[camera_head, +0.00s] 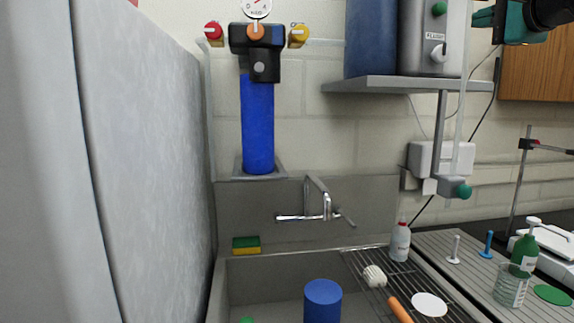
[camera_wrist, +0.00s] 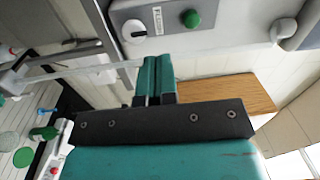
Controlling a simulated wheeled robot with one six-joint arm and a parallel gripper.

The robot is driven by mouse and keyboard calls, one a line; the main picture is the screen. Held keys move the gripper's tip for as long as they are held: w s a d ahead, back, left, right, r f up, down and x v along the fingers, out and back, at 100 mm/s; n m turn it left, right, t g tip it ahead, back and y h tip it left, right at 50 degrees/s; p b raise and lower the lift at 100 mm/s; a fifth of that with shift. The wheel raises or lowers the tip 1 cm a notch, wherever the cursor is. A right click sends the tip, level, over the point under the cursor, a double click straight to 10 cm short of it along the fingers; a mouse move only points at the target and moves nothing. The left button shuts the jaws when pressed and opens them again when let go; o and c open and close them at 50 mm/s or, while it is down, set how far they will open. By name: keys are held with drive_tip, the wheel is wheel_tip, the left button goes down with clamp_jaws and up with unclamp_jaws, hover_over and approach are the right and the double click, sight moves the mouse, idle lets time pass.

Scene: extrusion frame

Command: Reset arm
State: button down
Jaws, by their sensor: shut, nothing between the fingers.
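My gripper (camera_head: 484,17) shows at the top right of the head view, raised well above the counter, its teal fingers pointing left. In the wrist view its two teal fingers (camera_wrist: 154,78) lie side by side, shut, with nothing between them. A grey metal unit (camera_head: 428,38) with a green knob and a white dial stands just left of my gripper on the wall shelf (camera_head: 375,85). The same unit (camera_wrist: 233,20) fills the top of the wrist view, beyond the fingertips. Whether the fingers touch anything cannot be told, but no contact shows.
A wooden cabinet (camera_head: 538,60) hangs at right. Below are a sink (camera_head: 262,285), a drying rack (camera_head: 372,272), a white squeeze bottle (camera_head: 400,243), a green bottle (camera_head: 524,253) and a glass beaker (camera_head: 509,287). A stand rod (camera_head: 519,185) rises at right. A pale panel (camera_head: 145,150) blocks the left.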

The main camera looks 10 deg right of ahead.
drive_tip(key=s+a+f+n+g+y, duration=0.1)
drive_tip(key=s+a+f+n+g, duration=0.2)
drive_tip(key=a+f, duration=0.4)
drive_tip(key=s+a+f+n+g+y, duration=0.15)
drive_tip(key=a+f+n+g, duration=0.35)
drive_tip(key=f, duration=0.5)
drive_tip(key=s+a+f+n+g+y, duration=0.2)
drive_tip(key=a+f+n, duration=0.2)
drive_tip(key=a+f, duration=0.35)
drive_tip(key=s+a+f+n+g, duration=0.2)
drive_tip(key=s+f+n+g, duration=0.2)
drive_tip(key=s+f+n, duration=0.2)
drive_tip(key=s+a+f+n+g+h, duration=0.1)
drive_tip(key=s+a+f+n+g, duration=0.2)
drive_tip(key=s+f, duration=0.7)
drive_tip(key=s+n+g, duration=0.1)
drive_tip(key=s+n, duration=0.1)
drive_tip(key=s, duration=0.1)
drive_tip(key=shift+s+n+g, duration=0.35)
drive_tip(key=shift+n+g, duration=0.05)
drive_tip(key=c, duration=1.8)
unclamp_jaws()
